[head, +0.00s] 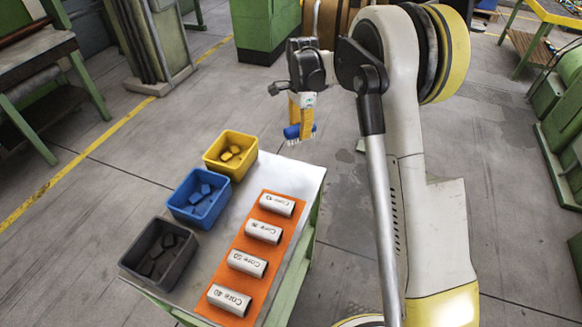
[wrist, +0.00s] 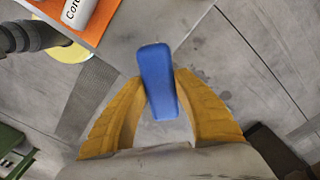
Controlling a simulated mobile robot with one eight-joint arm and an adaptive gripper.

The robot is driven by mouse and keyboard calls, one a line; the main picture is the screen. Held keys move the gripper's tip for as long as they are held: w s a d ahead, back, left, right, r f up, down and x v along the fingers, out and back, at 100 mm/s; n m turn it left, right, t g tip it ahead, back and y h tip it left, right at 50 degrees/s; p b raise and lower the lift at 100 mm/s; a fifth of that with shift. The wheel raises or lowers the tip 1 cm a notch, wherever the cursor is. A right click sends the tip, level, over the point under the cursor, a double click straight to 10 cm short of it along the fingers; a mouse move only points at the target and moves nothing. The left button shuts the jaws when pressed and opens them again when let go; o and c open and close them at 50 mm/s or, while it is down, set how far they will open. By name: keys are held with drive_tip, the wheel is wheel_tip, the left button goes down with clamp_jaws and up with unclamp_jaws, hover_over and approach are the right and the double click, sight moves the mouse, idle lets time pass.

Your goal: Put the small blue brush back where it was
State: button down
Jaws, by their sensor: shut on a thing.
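The small blue brush (head: 299,132) has a blue back and pale bristles that point down in the head view. My gripper (head: 301,118) is shut on it and holds it in the air, beyond the far right corner of the table (head: 285,168). In the wrist view the blue back of the brush (wrist: 158,82) sits between the two yellow fingers of my gripper (wrist: 160,95). The bristles are hidden there.
On the table stand a yellow bin (head: 231,150), a blue bin (head: 198,197) and a dark grey bin (head: 158,252), each with small pieces inside. Several white cores (head: 247,264) lie on an orange mat (head: 240,237). The table's far right corner looks bare.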

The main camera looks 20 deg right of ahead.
drive_tip(key=w+d+f+m+p, duration=0.1)
drive_tip(key=w+d+m+p, duration=0.1)
drive_tip(key=w+m, duration=0.65)
drive_tip(key=m+b, duration=0.1)
drive_tip(key=b, duration=0.1)
hover_over(295, 172)
wheel_tip(295, 172, down, 8)
drive_tip(key=shift+w+r, duration=0.1)
drive_tip(key=shift+r, duration=0.15)
drive_tip(key=shift+f+b, duration=0.7)
drive_tip(key=shift+f, duration=1.3)
drive_tip(key=shift+f, duration=0.15)
drive_tip(key=c, duration=1.1)
unclamp_jaws()
drive_tip(key=shift+o, duration=0.2)
